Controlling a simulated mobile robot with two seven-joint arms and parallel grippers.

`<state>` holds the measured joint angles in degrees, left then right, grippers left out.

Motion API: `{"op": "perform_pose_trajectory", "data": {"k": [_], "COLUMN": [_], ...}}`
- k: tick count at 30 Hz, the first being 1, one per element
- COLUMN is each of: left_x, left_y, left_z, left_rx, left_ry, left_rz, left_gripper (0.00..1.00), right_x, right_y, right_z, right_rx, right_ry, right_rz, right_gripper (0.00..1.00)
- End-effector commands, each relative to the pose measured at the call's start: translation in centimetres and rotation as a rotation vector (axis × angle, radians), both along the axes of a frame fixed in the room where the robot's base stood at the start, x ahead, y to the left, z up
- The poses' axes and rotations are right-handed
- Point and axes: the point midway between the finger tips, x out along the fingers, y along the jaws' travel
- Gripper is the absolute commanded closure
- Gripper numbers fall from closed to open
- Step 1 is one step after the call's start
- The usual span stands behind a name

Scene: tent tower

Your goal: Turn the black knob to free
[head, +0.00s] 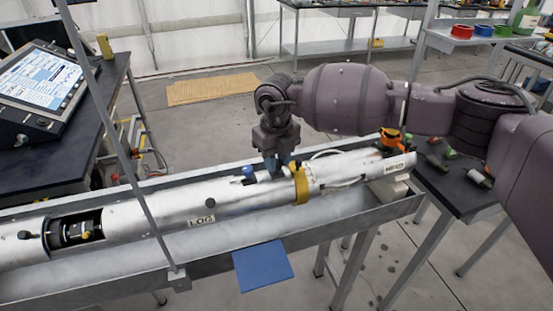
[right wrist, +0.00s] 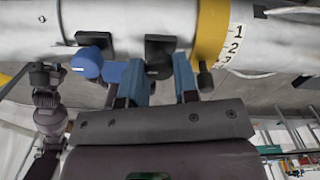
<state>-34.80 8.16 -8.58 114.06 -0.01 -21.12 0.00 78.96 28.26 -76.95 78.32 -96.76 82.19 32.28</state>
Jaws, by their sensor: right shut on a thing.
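A long silver cylinder (head: 165,212) lies in a grey metal trough, with a yellow ring (head: 301,184) around it. My right gripper (head: 276,168) reaches down to the cylinder just left of the ring. In the right wrist view its two blue fingers (right wrist: 160,82) are at either side of the black knob (right wrist: 159,56), shut on it. The gripper hides this knob in the head view. A blue knob (right wrist: 87,63) on a dark plate sits left of it; it also shows in the head view (head: 248,172).
The trough (head: 330,227) has raised rims, and a thin upright post (head: 125,150) crosses in front. A blue panel (head: 263,266) sticks out at its front. A console (head: 42,88) stands at left, a dark bench (head: 455,190) with small items at right.

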Motion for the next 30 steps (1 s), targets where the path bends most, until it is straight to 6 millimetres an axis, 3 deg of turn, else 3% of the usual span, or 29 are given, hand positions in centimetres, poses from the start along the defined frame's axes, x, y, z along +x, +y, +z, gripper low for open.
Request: {"op": "perform_pose_trajectory", "data": {"k": [30], "left_x": [-0.7], "left_y": [-0.1], "left_z": [-5.4], "left_rx": [0.000], "left_ry": [0.044], "left_rz": [-0.004], "left_gripper": [0.57], "right_x": [0.1], "right_y": [0.0], "right_z": [-0.2], "right_rx": [0.001], "right_ry": [-0.002], "right_rz": [0.900], "right_gripper": [0.96]}}
